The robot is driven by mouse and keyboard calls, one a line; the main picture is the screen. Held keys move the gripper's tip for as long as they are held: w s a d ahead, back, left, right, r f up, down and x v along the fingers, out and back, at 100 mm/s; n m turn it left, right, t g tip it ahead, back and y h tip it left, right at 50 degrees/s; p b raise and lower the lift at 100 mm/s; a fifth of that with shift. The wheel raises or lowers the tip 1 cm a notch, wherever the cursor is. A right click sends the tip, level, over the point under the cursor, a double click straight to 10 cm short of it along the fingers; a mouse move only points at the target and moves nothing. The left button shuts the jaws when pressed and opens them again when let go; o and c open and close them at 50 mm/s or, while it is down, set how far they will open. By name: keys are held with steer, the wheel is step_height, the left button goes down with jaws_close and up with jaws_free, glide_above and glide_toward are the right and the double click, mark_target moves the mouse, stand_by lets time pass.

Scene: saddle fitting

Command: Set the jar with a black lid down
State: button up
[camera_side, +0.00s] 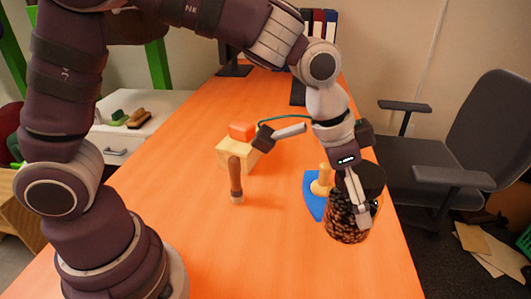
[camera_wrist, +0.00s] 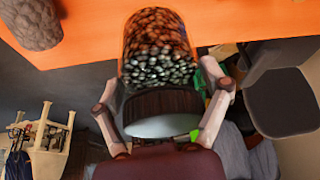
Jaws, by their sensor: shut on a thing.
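The jar (camera_side: 341,220) is clear, filled with dark and brown beans or pebbles, with a black lid (camera_side: 371,179). My gripper (camera_side: 362,203) is shut on it near the lid end. In the side view the jar is roughly upright, slightly tilted, over the right side of the orange table. I cannot tell whether its base touches the table. In the wrist view the jar (camera_wrist: 158,45) sits between the two fingers of my gripper (camera_wrist: 160,88), with the lid (camera_wrist: 160,112) nearest the camera.
A blue base with a yellow piece (camera_side: 321,182) is just left of the jar. A brown-handled tool (camera_side: 236,180) stands farther left, by a wooden block with an orange top (camera_side: 238,150). The right table edge and a dark chair (camera_side: 480,150) are close. The front table area is clear.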

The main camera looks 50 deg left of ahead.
mark_target(326, 208)
step_height(326, 208, down, 11)
steer(key=shift+r, duration=0.15)
steer(key=o, duration=1.2)
steer(key=v, duration=1.2)
steer(key=s+a+r+n+y, duration=0.1)
steer(key=s+a+n, duration=0.1)
steer(key=s+a, duration=0.1)
steer(key=s+a+r+n+t, duration=0.1)
steer(key=s+a+r+n, duration=0.1)
steer(key=a, duration=0.3)
steer(key=s+a+r+n+t+y, duration=0.1)
steer(key=s+a+r+n, duration=0.1)
steer(key=s+a+n, duration=0.1)
steer(key=shift+s+a+r+y, duration=0.15)
steer(key=shift+s+a+y, duration=0.2)
steer(key=shift+a, duration=0.2)
